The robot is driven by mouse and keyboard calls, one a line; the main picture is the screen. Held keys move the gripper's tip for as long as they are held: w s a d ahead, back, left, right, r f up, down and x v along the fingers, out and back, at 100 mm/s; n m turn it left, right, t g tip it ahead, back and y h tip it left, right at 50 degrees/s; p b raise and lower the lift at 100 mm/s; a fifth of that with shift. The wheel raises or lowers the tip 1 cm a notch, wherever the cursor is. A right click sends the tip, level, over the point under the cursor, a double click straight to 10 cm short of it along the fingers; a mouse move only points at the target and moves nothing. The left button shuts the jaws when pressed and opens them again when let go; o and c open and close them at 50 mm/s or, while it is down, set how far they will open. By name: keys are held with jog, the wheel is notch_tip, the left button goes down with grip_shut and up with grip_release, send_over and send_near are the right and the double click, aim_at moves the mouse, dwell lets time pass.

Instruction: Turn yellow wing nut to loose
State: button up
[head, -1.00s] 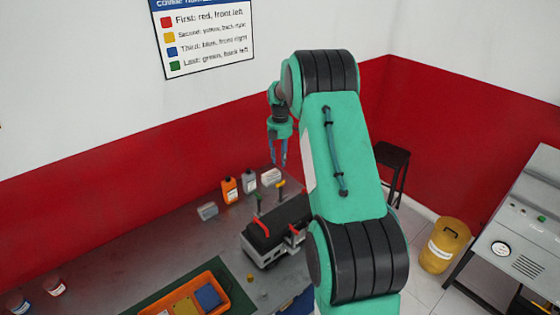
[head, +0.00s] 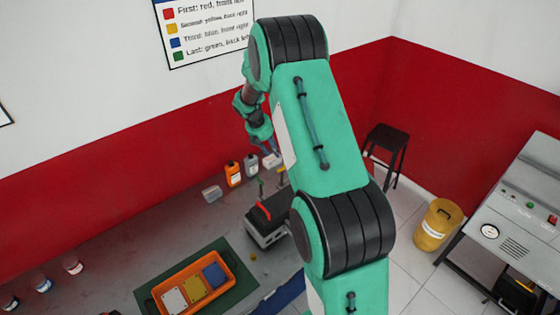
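The engine trainer (head: 256,231), a grey block with a dark top, stands on the bench, its right side hidden behind my arm. The yellow wing nut (head: 280,169) shows small at its back right, on an upright post. A green-topped post (head: 261,186) stands at the back left, and a red part (head: 264,211) lies at the front left. My gripper (head: 271,151) points down above and slightly left of the yellow wing nut in the picture. It looks apart from the nut, but depth is unclear. The fingers are too small to tell open from shut.
Orange bottle (head: 233,174), grey bottle (head: 251,167) and pale box (head: 271,160) stand behind the engine. An orange tray (head: 157,305) with coloured plates lies on a green mat (head: 239,285). A wall sign (head: 205,32) lists a colour order.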

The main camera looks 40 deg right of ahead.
aim_at(282, 169)
jog(key=shift+w+a, duration=0.1)
jog(key=shift+a, duration=0.25)
jog(key=p+x, duration=0.1)
jog(key=x, duration=1.2)
jog(key=shift+w+d+f, duration=0.1)
jog(key=shift+d+f, duration=0.2)
